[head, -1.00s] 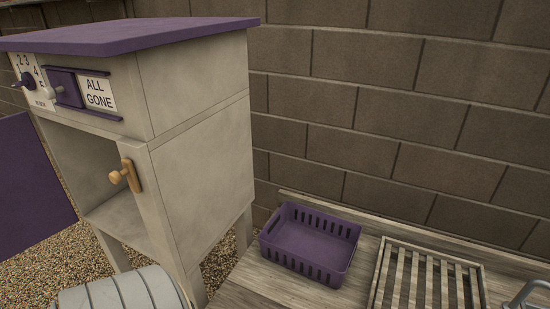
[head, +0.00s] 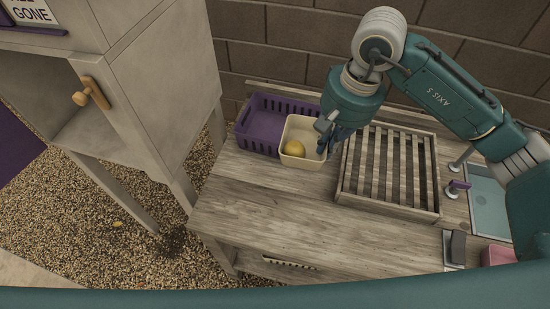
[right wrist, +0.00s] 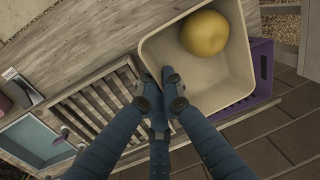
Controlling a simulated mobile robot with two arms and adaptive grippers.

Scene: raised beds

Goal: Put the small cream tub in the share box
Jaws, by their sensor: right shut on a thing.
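The small cream tub (head: 300,164) is in front of the purple crate on the bench, with a round yellow fruit (head: 295,148) inside. My right gripper (head: 328,138) is shut on the tub's right wall. In the right wrist view the fingertips (right wrist: 165,84) pinch the rim of the tub (right wrist: 205,82). I cannot tell whether the tub touches the bench. A pale grey cabinet (head: 165,85), likely the share box, stands at the left. Its purple door (head: 28,150) is open and its inside (head: 75,135) shows. My left gripper is not in view.
The purple crate (head: 255,130) sits behind the tub. A slatted wooden rack (head: 387,175) and a sink (head: 490,200) are to the right. The bench front (head: 265,205) is clear. A wooden knob (head: 90,92) sticks out beside the cabinet opening. A block wall stands behind.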

